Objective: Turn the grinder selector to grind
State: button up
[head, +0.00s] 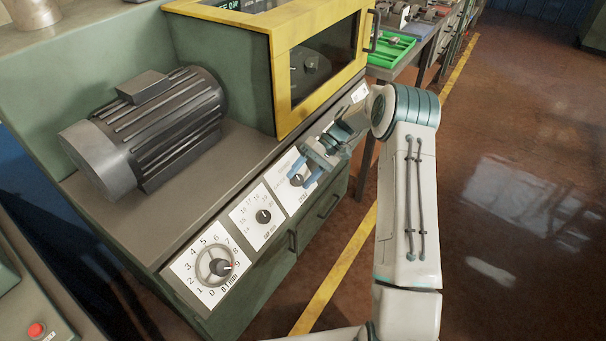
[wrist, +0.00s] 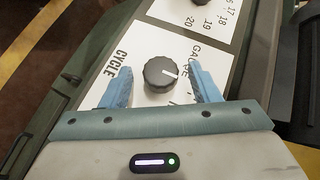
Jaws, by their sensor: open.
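The selector is a dark ridged knob (wrist: 160,73) on a white plate (wrist: 150,38) with the words CYCLE and GAUGE partly readable. Its white pointer line points toward the GAUGE side, to the right in the wrist view. Other lettering on the plate is hidden behind my gripper. My gripper (wrist: 157,88) is open, with one blue finger on each side of the knob and a gap on both sides. In the head view the knob (head: 296,180) shows between the blue fingers of my gripper (head: 302,174).
Two more dial plates lie along the green machine's sloped front, a middle dial (head: 263,216) and a handwheel dial (head: 216,266). A grey motor (head: 150,130) sits on top. A yellow-framed guard (head: 283,80) stands close behind my gripper. Drawer handles (head: 328,206) are below.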

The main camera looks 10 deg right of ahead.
jog(key=shift+r, duration=0.1)
jog(key=v, duration=1.3)
jog(key=shift+w+d+r+b, duration=0.15)
jog(key=shift+d+r+b, duration=0.05)
jog(key=shift+d+b, duration=0.1)
